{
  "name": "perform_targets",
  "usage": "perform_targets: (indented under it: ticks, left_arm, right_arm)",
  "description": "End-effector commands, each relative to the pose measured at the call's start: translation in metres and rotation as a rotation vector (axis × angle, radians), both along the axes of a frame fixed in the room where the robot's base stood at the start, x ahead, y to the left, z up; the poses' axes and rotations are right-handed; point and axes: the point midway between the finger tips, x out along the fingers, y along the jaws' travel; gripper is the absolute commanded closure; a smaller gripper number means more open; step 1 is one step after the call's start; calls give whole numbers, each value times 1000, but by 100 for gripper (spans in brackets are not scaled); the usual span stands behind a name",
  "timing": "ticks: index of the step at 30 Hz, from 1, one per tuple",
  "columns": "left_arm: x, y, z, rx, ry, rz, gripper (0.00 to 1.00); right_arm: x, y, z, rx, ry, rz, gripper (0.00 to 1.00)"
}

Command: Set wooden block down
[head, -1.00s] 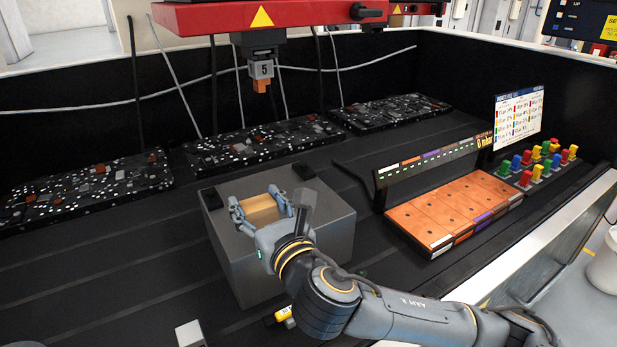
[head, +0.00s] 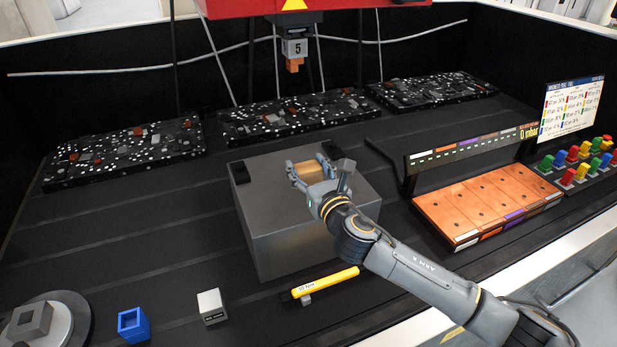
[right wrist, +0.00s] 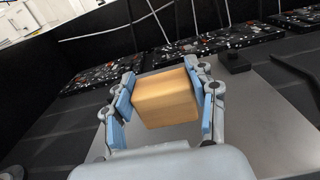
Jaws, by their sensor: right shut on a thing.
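The wooden block (head: 306,168) is light brown and sits between the fingers of my right gripper (head: 312,172), over the top of a grey metal box (head: 285,215). In the right wrist view, the block (right wrist: 167,97) is held between the blue finger pads of the gripper (right wrist: 167,100), one on each side. The grey box top (right wrist: 255,110) shows below and around it. I cannot tell whether the block's underside touches the box top. My left gripper is out of view.
Black pads (head: 239,173) lie near the box top's edges. An orange panel (head: 487,203) stands right. A yellow bar (head: 325,283), white cube (head: 211,306) and blue hollow cube (head: 133,325) lie in front. Dark boards (head: 290,117) lie behind. A red overhead unit (head: 295,47) hangs above.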

Motion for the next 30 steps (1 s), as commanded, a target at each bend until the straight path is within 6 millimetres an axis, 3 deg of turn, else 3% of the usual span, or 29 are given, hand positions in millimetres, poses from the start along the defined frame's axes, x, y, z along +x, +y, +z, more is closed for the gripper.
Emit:
perform_targets:
  ticks: [10,23,24,27,30]
  left_arm:
    - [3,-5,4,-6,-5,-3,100]
    - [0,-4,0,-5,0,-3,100]
    - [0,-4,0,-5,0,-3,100]
    - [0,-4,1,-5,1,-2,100]
    - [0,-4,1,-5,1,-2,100]
  right_arm:
    - [8,-2,-38,1,5,2,77]
    - [8,-2,-45,1,1,2,77]
    - [8,-2,-46,1,1,2,41]
    - [8,-2,-45,1,1,2,20]
    - [8,-2,-45,1,1,2,20]
